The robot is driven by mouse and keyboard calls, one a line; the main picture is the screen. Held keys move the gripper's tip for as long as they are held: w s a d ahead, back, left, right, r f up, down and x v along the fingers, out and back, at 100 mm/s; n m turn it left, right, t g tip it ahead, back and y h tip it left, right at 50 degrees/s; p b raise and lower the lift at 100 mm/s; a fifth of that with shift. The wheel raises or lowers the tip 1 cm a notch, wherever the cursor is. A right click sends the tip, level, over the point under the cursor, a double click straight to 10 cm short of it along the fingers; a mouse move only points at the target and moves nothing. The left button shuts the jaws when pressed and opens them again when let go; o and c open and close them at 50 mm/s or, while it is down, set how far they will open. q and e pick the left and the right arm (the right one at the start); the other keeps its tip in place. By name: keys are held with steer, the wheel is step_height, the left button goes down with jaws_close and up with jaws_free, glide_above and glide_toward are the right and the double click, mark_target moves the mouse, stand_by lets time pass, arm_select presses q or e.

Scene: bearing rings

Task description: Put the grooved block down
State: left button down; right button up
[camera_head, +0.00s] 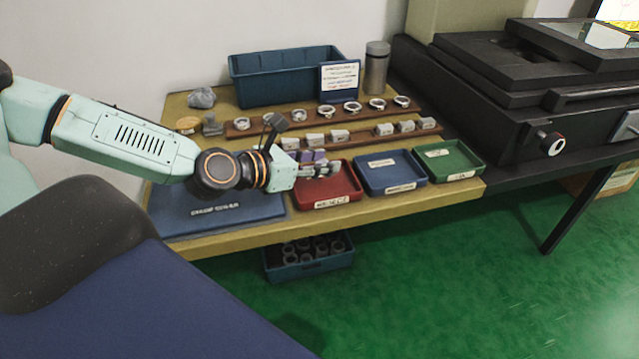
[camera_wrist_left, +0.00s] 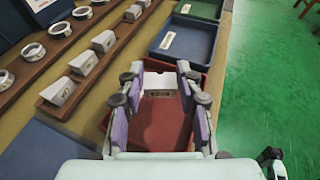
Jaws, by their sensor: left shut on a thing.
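My left gripper (camera_head: 322,169) is over the red tray (camera_head: 345,201) on the bench. In the left wrist view its two purple-padded fingers (camera_wrist_left: 160,92) are shut on a pale grey block (camera_wrist_left: 159,79), which I take as the grooved block. The block is above the red tray (camera_wrist_left: 164,128); I cannot tell whether it touches the floor of the tray. Its groove is not clear. In the head view the fingers hide the block.
A blue tray (camera_head: 388,185) and a green tray (camera_head: 455,173) stand to the right. Behind are a wooden rail of several grey blocks (camera_head: 340,135) and a rail of metal rings (camera_head: 352,107). A blue bin (camera_head: 265,82) and a metal flask (camera_head: 376,70) stand at the back.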

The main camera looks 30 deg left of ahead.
mark_target(319, 189)
arm_select(q)
steer(key=shift+s+a+f+b, duration=0.1)
steer(key=shift+f+b, duration=1.55)
steer(key=shift+f, duration=0.2)
steer(key=shift+f, duration=0.1)
steer(key=shift+f, duration=0.1)
steer(key=c, duration=0.9)
jaws_free()
